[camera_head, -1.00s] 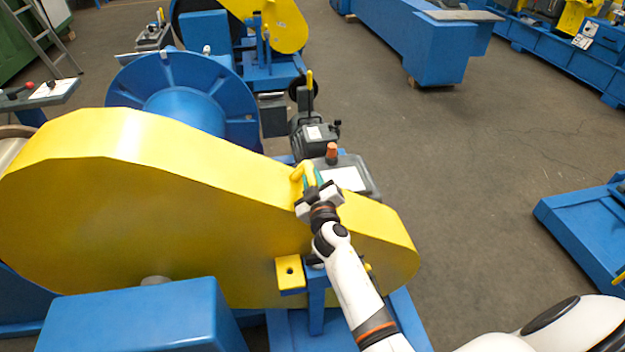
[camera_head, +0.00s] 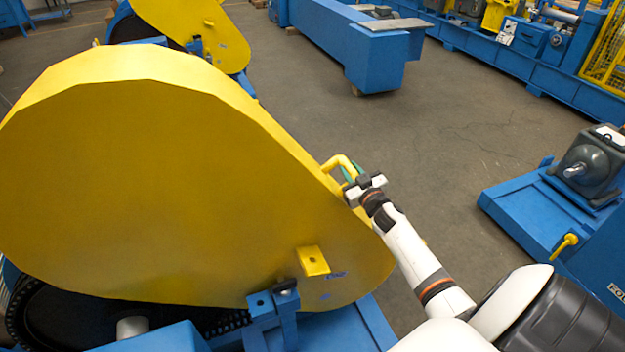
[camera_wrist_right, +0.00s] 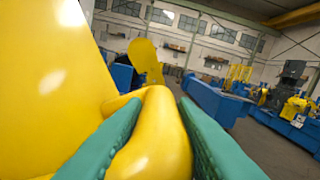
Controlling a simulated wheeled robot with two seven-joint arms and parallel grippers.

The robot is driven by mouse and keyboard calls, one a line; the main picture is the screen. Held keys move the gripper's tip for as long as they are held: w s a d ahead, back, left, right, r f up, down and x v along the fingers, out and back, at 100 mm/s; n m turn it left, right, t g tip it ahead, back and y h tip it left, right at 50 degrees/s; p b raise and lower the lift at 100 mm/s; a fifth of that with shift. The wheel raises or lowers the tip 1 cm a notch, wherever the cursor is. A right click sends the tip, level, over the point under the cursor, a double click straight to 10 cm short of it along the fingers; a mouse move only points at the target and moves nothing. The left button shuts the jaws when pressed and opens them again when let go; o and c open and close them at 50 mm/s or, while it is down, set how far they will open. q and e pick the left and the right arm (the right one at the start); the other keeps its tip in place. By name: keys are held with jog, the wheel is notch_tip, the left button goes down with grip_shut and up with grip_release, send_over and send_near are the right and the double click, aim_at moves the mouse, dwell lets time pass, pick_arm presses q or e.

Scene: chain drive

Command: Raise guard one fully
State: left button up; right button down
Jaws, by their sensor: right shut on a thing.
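The large yellow chain guard (camera_head: 150,180) fills the left of the head view. It is tilted up, and a black chain (camera_head: 110,318) on a dark wheel shows beneath its lower edge. A yellow handle (camera_head: 342,161) stands out from the guard's right edge. My right gripper (camera_head: 352,175) is at this handle. In the right wrist view its green fingers (camera_wrist_right: 150,130) are shut on the yellow handle (camera_wrist_right: 158,130), with the guard (camera_wrist_right: 50,70) at the left. A yellow tab (camera_head: 312,261) on the guard is raised clear of the blue bracket (camera_head: 275,305). My left gripper is out of view.
Another yellow guard (camera_head: 205,30) stands behind at the top. A long blue machine bed (camera_head: 375,55) lies beyond. A blue base with a grey gearbox (camera_head: 590,165) stands at the right. The floor between (camera_head: 450,130) is clear.

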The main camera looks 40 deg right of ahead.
jog(key=s+d+r+m+b, duration=0.1)
jog(key=s+d+m, duration=0.1)
jog(key=d, duration=1.1)
jog(key=shift+s+d+r, duration=0.15)
jog(key=shift+s+r, duration=0.1)
jog(key=shift+s, duration=0.4)
jog(key=shift+d, duration=0.1)
jog(key=c, duration=1.5)
grip_release()
jog(key=o, duration=0.3)
jog(key=shift+s+d+f, duration=0.2)
jog(key=shift+d, duration=0.15)
jog(key=shift+o, duration=0.2)
jog(key=shift+a, duration=0.1)
jog(key=shift+a+f, duration=0.1)
jog(key=shift+f, duration=0.1)
